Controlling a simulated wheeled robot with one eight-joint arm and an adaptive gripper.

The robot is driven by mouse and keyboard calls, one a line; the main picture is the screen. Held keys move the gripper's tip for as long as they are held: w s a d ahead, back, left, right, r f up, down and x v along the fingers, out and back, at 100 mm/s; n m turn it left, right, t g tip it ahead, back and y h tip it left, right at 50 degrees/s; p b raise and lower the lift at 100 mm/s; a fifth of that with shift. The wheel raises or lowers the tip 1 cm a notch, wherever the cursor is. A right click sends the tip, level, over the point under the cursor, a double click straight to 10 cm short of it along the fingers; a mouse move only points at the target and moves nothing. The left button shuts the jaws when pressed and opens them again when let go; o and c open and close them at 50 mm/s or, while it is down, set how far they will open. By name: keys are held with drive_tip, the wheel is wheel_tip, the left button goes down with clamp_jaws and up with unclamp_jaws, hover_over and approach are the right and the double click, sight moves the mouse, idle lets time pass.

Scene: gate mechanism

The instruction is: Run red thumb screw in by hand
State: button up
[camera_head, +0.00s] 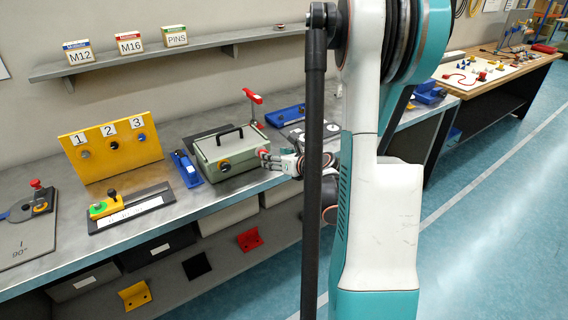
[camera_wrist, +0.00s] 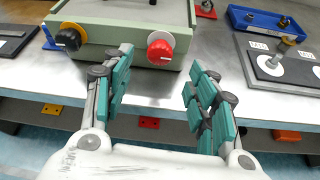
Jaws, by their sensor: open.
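The red thumb screw (camera_wrist: 160,50) sits on the front face of a grey-green box (camera_wrist: 112,32), near its right end, in the wrist view. A black knob with a yellow ring (camera_wrist: 69,38) is on the same face to the left. My gripper (camera_wrist: 158,75) is open and empty, its two teal-padded fingers pointing toward the box.
A red-handled lever (camera_head: 253,97) stands behind the box. A blue tray (camera_wrist: 265,20) and a dark plate with a white disc (camera_wrist: 280,67) lie to the right. A yellow panel (camera_head: 112,148) stands at left. The bench front edge (camera_wrist: 150,102) runs below my fingers.

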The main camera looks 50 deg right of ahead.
drive_tip(key=shift+b+x, duration=0.75)
drive_tip(key=shift+x, duration=2.45)
drive_tip(key=shift+c, duration=0.6)
